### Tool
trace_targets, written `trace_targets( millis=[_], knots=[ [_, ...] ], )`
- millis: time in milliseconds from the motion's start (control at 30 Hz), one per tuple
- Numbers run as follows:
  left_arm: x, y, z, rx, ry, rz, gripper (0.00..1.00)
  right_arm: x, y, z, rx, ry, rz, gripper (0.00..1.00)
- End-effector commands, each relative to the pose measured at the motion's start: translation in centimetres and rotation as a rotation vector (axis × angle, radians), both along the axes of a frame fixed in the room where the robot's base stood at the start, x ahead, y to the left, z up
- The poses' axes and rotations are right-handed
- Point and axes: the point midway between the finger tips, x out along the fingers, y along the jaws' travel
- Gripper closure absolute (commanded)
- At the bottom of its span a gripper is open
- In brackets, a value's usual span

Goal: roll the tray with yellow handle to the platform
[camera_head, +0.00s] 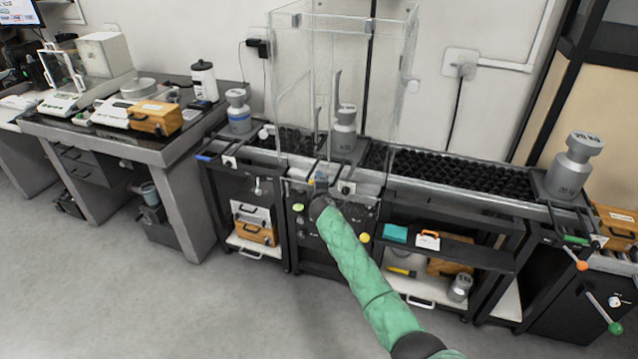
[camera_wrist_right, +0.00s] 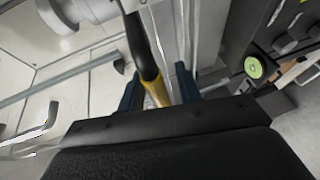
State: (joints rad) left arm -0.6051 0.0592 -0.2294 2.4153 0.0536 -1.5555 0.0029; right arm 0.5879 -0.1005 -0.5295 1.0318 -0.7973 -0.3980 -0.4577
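A yellow and black handle (camera_wrist_right: 158,92) lies between the two blue fingertips of my right gripper (camera_wrist_right: 158,88) in the right wrist view. A gap shows beside the handle, so the fingers look open around it. In the head view my right gripper (camera_head: 319,180) is at the front edge of the middle station, and its wrist hides most of the handle. A grey weight (camera_head: 345,132) stands there, seen through the clear glass enclosure (camera_head: 300,60). The tray's body and the platform are hard to tell apart behind the glass. My left gripper is not in view.
A black roller track (camera_head: 450,172) runs right to another grey weight (camera_head: 574,165) by a green handle (camera_head: 575,239). A smaller grey weight (camera_head: 239,112) stands left, near a blue handle (camera_head: 203,157). A bench with scales (camera_head: 175,138) is further left. Floor in front is clear.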

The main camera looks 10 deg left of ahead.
Motion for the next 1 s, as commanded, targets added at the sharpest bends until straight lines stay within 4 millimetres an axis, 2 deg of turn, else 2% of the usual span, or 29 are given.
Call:
trace_targets(
  millis=[400,600,1000],
  knots=[
    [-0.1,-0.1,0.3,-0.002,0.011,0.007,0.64,-5.0,-0.8,0.8,0.001,0.001,0.001,0.66],
    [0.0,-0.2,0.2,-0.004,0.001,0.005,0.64,-6.8,-1.1,1.2,0.0,0.001,0.0,0.66],
    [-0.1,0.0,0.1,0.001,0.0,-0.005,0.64,-7.4,-1.1,1.3,0.0,0.002,0.001,0.66]
  ],
)
